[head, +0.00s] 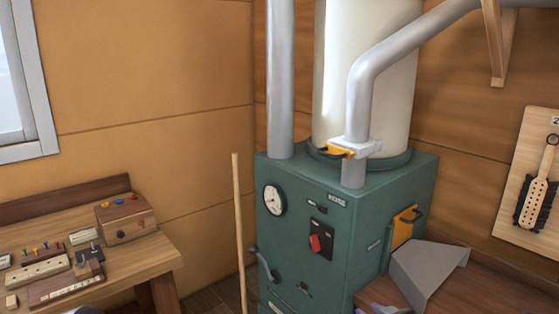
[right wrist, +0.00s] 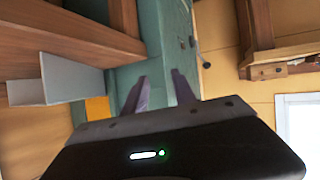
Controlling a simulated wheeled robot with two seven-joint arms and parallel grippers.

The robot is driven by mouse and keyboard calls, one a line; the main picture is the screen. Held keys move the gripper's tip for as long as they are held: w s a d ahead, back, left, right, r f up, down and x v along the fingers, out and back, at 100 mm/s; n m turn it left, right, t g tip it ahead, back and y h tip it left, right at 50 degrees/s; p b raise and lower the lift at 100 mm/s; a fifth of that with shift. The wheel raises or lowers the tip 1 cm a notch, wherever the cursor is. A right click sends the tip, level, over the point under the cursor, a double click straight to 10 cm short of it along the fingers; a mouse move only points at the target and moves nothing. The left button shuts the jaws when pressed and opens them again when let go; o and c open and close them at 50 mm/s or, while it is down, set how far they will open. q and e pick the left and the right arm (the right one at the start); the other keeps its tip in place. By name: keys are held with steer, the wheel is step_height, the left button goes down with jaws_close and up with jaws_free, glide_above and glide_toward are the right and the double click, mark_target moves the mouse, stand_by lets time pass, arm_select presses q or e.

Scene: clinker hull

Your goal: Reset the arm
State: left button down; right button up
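My right gripper (right wrist: 158,85) shows in the right wrist view with its two grey fingers apart and nothing between them. It points toward the green cabinet (right wrist: 140,75), and that view is turned upside down. In the head view only purple-grey tips (head: 378,308) show at the bottom edge, in front of the cabinet and beside the wooden bench. My left gripper cannot be made out in the head view; only a small pale grey shape shows at the bottom left edge.
The green cabinet (head: 330,235) has a gauge, a red switch (head: 315,243), a lever (head: 263,265) and pipes. A grey angled sheet (head: 428,270) lies on the right bench (head: 500,290). A wooden pole (head: 239,235) stands left of the cabinet. The left workbench (head: 150,262) holds several small boxes.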

steer(key=s+a+f+m+g, duration=0.2)
steer(key=s+a+f+g, duration=0.15)
steer(key=s+f, duration=0.45)
steer(key=s+a+f+m+g, duration=0.25)
steer(key=s+a+f, duration=0.2)
steer(key=f, duration=0.45)
steer(key=s+a+f+g, duration=0.2)
steer(key=s+f, duration=0.1)
steer(key=s, duration=0.4)
steer(key=s+a+f+m+g, duration=0.1)
steer(key=s+a+f, duration=0.2)
steer(key=s, duration=0.4)
steer(key=s+a+f+g+y, duration=0.1)
steer(key=s+a+f+g, duration=0.1)
steer(key=s+f, duration=0.3)
steer(key=s, duration=0.3)
steer(key=shift+a+f+g, duration=0.2)
steer(key=shift+a+g, duration=0.1)
steer(key=shift+a, duration=0.05)
